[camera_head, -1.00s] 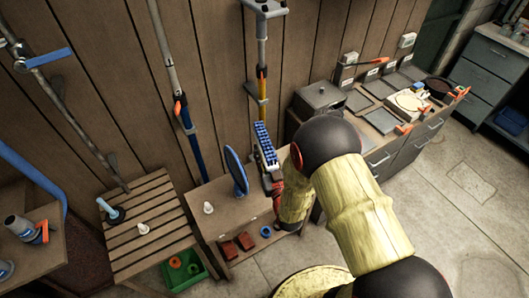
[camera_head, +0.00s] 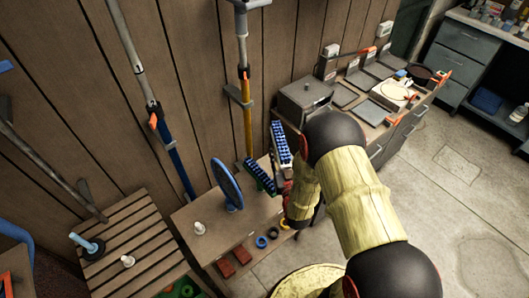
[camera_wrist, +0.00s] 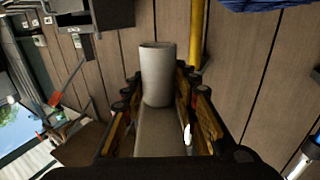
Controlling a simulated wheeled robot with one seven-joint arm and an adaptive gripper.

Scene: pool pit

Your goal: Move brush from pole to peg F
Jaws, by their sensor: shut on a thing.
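The brush (camera_head: 281,142), with blue bristles and a pale body, stands upright above the low bench in the head view. My gripper (camera_wrist: 160,100) is shut on its pale grey cylindrical socket (camera_wrist: 157,75) in the wrist view. In the head view my arm mostly hides the gripper. The yellow pole (camera_head: 247,125) leans on the wall left of the brush, apart from it. White pegs stand on the low bench (camera_head: 199,228) and on the slatted bench (camera_head: 128,261). No peg letter is legible, so I cannot tell which is peg F.
A second blue-bristled brush with a green body (camera_head: 260,177) is on the bench beside a blue disc (camera_head: 227,184). Coloured rings (camera_head: 261,242) and red blocks (camera_head: 242,253) are at the bench front. A grey box (camera_head: 304,98) and counter lie right. The floor at right is clear.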

